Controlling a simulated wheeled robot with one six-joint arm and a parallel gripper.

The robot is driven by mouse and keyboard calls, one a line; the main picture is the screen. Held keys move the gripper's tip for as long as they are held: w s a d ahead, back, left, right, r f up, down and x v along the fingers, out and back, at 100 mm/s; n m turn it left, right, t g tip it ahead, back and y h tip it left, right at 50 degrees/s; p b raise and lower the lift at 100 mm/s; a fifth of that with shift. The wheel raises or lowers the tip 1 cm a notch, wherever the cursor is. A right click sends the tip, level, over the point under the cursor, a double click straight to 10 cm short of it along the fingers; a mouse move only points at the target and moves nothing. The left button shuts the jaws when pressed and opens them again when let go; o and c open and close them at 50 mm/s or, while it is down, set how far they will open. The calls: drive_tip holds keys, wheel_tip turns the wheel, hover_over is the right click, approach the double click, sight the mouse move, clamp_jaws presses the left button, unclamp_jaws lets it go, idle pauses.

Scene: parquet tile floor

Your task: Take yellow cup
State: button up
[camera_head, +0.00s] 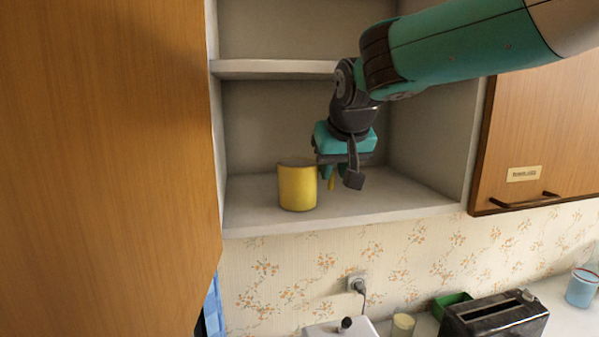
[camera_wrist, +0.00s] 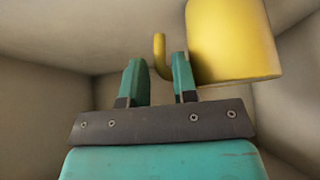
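The yellow cup (camera_head: 298,190) stands upright on the lower shelf of an open cupboard, toward its left side. In the wrist view the cup (camera_wrist: 233,42) fills the upper right, partly cut off by the frame edge. Its hooked handle (camera_wrist: 160,58) shows in the gap between my two teal fingertips. My gripper (camera_head: 339,173) is just right of the cup, at the handle side. In the wrist view my gripper (camera_wrist: 159,72) is open, with a gap on the handle's left side. The right fingertip is close to the cup wall; contact cannot be told.
The lower shelf (camera_head: 390,197) is otherwise bare, with another shelf (camera_head: 275,68) above. A wooden door (camera_head: 100,160) stands at left and a closed cabinet (camera_head: 540,130) at right. Below are a black toaster (camera_head: 495,318), a blue cup (camera_head: 582,288) and a wall socket (camera_head: 357,284).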

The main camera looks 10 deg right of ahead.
drive_tip(key=shift+x, duration=0.75)
clamp_jaws()
